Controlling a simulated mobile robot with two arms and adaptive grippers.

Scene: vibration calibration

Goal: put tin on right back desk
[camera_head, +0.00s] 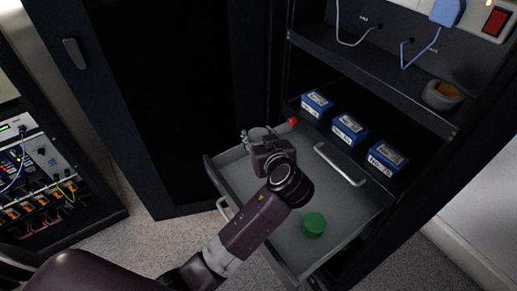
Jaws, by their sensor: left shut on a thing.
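My left gripper (258,140) is over the back left part of an open grey drawer (230,178). It is shut on a small grey round thing, which looks like the tin (261,133). The gripper body and fingers hide much of it, and I cannot tell whether it touches the drawer floor. A green round object (314,224) sits in the front right part of the drawer. A small red round object (292,121) shows just beyond the gripper. My right gripper is not in view.
Several blue boxes (349,129) stand in a row behind the drawer. Above them is a dark shelf (375,72) with a round container (441,95) at its right end. A dark cabinet door (165,90) stands open at left. An equipment rack (45,165) is further left.

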